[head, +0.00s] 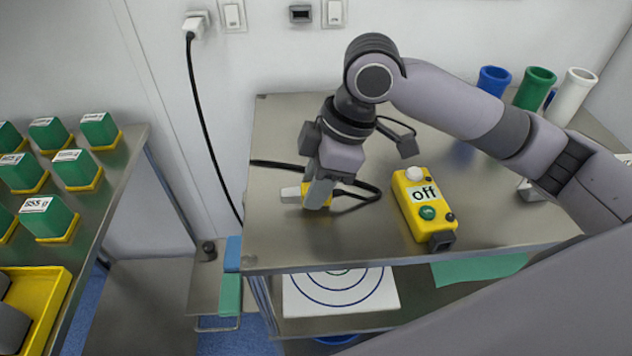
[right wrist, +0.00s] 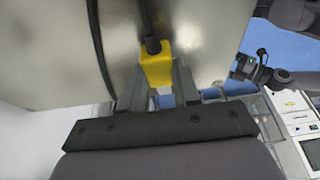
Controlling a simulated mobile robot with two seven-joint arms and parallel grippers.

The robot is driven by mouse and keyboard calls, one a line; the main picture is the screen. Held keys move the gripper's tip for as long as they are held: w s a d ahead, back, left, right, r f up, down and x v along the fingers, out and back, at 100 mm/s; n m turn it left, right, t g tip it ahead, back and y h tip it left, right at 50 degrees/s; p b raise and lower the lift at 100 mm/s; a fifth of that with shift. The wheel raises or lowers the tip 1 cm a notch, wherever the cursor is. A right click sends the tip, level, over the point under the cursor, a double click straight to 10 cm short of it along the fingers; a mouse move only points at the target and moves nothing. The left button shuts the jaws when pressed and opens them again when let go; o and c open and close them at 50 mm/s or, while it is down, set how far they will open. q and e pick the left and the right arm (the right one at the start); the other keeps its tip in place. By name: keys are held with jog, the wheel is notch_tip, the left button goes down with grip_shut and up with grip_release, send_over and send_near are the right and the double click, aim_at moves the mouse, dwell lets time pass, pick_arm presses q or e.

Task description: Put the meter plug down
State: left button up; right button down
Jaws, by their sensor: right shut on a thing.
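The meter plug (head: 291,194) has a yellow body and a pale end that points left in the head view. My right gripper (head: 319,191) is shut on it at the left part of the steel table top (head: 300,240). In the right wrist view the plug's yellow body (right wrist: 156,68) sits between the two fingers, with a black cable at its end. I cannot tell whether it touches the table. The yellow meter (head: 425,205), marked "off", lies to the right of the gripper. My left gripper is outside the head view; a dark jointed part in the right wrist view may be it.
A white plug (head: 195,25) with a black cable sits in the wall socket. Black cable loops on the table around the gripper. Blue (head: 493,80), green (head: 535,88) and white (head: 573,95) cylinders stand at the back right. The table's front left is bare.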

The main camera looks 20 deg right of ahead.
jog(key=shift+f, duration=0.1)
jog(key=shift+f, duration=0.4)
jog(key=c, duration=0.8)
grip_release()
jog(key=shift+r, duration=0.1)
